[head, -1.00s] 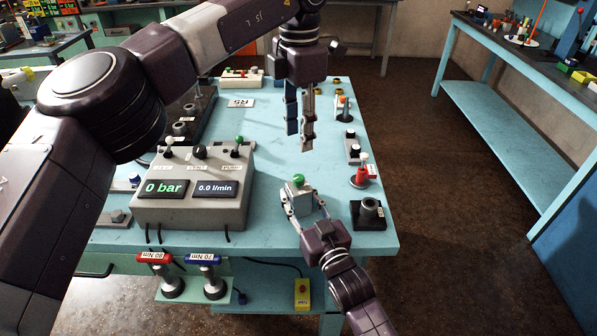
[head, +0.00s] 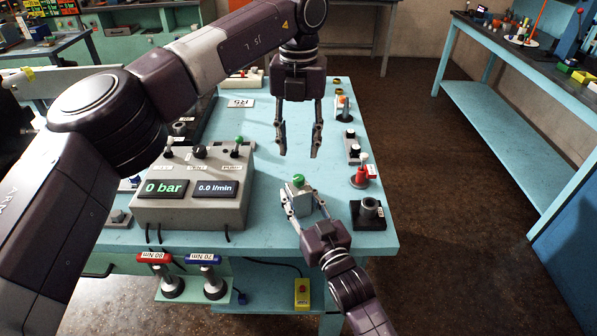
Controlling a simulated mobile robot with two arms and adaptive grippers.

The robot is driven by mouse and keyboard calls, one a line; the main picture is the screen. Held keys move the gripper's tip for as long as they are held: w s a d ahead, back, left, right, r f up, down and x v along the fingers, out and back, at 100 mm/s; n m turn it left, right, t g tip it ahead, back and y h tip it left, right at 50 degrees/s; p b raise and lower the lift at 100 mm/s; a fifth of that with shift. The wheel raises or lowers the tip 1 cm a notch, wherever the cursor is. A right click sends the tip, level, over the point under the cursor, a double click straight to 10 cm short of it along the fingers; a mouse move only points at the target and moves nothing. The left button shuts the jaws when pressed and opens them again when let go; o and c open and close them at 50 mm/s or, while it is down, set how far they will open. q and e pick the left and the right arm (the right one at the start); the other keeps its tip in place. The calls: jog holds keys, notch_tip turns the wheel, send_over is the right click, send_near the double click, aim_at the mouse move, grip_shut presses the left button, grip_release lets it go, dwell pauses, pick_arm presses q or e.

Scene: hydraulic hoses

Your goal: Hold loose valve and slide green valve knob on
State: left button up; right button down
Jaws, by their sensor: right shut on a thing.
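The loose valve (head: 300,203) is a small grey block on the front part of the blue table. A round green knob (head: 298,180) shows at its top; I cannot tell how far it is seated. My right gripper (head: 304,208) reaches in from the front and is shut on the valve, a finger on either side. My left gripper (head: 298,154) points down above the table, behind the valve and higher than the knob. Its fingers are spread, with nothing between them.
A grey console (head: 192,208) with two displays stands left of the valve. A dark fitting block (head: 369,215), a red-based part (head: 359,178) and other small fittings line the table's right edge. The blue table top (head: 270,235) is bare around the valve.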

aim_at(298, 177)
pick_arm(q)
notch_tip(298, 177, down, 8)
jog(key=shift+f, duration=0.1)
dwell(0.4)
grip_shut()
